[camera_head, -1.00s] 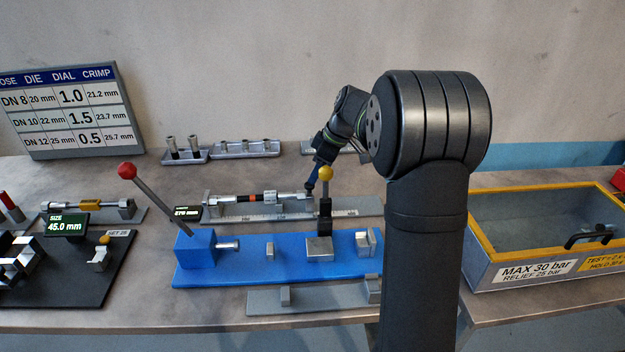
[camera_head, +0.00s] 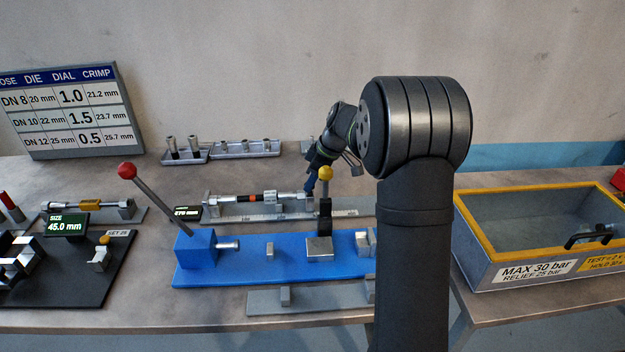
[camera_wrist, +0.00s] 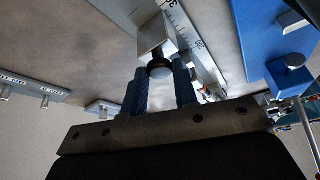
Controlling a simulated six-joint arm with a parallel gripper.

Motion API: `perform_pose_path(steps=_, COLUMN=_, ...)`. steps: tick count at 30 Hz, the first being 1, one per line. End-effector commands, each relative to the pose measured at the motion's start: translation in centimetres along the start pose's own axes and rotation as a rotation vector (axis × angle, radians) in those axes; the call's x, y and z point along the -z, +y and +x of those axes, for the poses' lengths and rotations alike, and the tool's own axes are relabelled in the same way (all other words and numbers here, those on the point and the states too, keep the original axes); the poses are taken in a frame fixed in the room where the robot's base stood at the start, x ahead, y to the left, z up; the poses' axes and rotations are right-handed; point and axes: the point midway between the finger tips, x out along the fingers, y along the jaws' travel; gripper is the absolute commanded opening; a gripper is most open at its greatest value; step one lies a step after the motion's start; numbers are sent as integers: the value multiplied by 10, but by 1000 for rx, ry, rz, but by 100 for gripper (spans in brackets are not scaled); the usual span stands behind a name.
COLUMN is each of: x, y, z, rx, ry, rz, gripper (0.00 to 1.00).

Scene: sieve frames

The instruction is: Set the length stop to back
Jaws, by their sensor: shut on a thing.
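The length stop (camera_wrist: 155,35) is a silver block on the measuring rail, with a dark round knob (camera_wrist: 159,69) facing my gripper in the wrist view. My gripper (camera_wrist: 160,80) has its two blue fingers on either side of this knob and is shut on the stop. In the head view my gripper (camera_head: 310,187) reaches down at the right end of the hose (camera_head: 250,198) lying along the rail. The measuring rail (camera_head: 345,212) has a printed scale along its front. The stop is mostly hidden there by my fingers and the yellow-knobbed lever.
A blue bench fixture (camera_head: 210,275) with a red-knobbed lever (camera_head: 127,171) and a yellow-knobbed lever (camera_head: 325,173) stands in front of the rail. A yellow-rimmed tank (camera_head: 480,240) is at right. Trays (camera_head: 245,150) stand behind.

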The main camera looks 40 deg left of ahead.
Motion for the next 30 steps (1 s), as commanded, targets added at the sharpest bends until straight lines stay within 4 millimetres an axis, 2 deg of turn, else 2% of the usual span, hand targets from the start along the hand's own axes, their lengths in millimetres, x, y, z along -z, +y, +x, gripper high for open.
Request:
perform_pose_path(steps=5, x=-6, y=3, z=-3, rx=-1, ry=0, rz=1, gripper=0)
perform_pose_path(steps=8, x=-18, y=8, z=-8, rx=-1, ry=0, rz=4, gripper=0)
perform_pose_path(steps=21, x=-109, y=49, z=-46, rx=-3, ry=1, rz=5, gripper=0)
perform_pose_path(steps=25, x=-129, y=58, z=-54, rx=-2, ry=1, rz=3, gripper=0)
perform_pose_path(steps=30, x=-144, y=65, z=-61, rx=-2, ry=0, rz=1, gripper=0)
